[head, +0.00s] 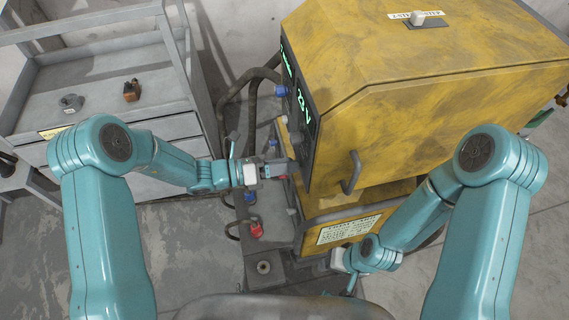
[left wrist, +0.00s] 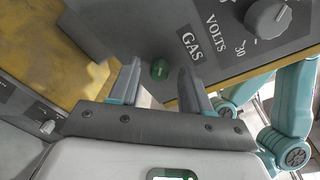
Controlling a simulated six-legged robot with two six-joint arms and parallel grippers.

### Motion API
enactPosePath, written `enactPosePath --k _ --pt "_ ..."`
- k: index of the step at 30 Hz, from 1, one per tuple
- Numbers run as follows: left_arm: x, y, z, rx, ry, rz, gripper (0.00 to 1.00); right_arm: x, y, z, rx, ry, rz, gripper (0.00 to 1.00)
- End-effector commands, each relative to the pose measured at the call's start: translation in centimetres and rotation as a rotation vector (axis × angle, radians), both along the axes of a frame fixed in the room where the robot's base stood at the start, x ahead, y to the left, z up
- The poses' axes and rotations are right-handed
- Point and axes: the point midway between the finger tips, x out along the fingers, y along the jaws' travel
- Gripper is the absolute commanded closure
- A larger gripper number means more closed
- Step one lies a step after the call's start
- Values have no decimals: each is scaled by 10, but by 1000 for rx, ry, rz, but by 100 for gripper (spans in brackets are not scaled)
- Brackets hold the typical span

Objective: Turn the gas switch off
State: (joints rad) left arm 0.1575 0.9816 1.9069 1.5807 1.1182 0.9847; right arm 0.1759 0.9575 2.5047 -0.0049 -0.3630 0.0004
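My left gripper (left wrist: 160,78) is open, with one finger on each side of the switch in that view. I cannot tell whether the fingers touch it. In the head view my left gripper (head: 281,167) is at the panel side of the yellow machine (head: 400,110), and I cannot make out the switch there. My right gripper (head: 345,272) is low by the machine's front, its fingers unclear.
A grey volts dial (left wrist: 267,17) is on the same panel, right of the switch. A grey drawer cart (head: 105,90) stands at the left.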

Motion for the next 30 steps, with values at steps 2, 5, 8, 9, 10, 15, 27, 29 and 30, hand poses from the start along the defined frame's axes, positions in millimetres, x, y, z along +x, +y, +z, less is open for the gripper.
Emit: enactPosePath --k 2,5,8,9,10,15,27,29,30 --pt "0 0 0 1 0 -1 52 0 0 0 0 0 0 57" --pt "0 0 0 0 0 -1 52 0 0 0 0 0 0 57" --pt "-1 0 0 1 0 -1 52 0 0 0 0 0 0 57" --pt "-1 2 -1 1 0 -1 52 0 0 -1 0 0 0 57" --pt "-1 4 -1 0 0 0 52 0 0 -2 0 0 0 57" --pt "-8 32 0 2 -2 4 52 0 0 -10 0 0 0 57" --pt "-34 129 11 2 -2 4 52 0 0 -30 0 0 0 57" --pt "-37 139 12 1 -2 3 52 0 0 -31 0 0 0 57" --pt "-38 144 13 1 -1 3 52 0 0 -32 0 0 0 57"
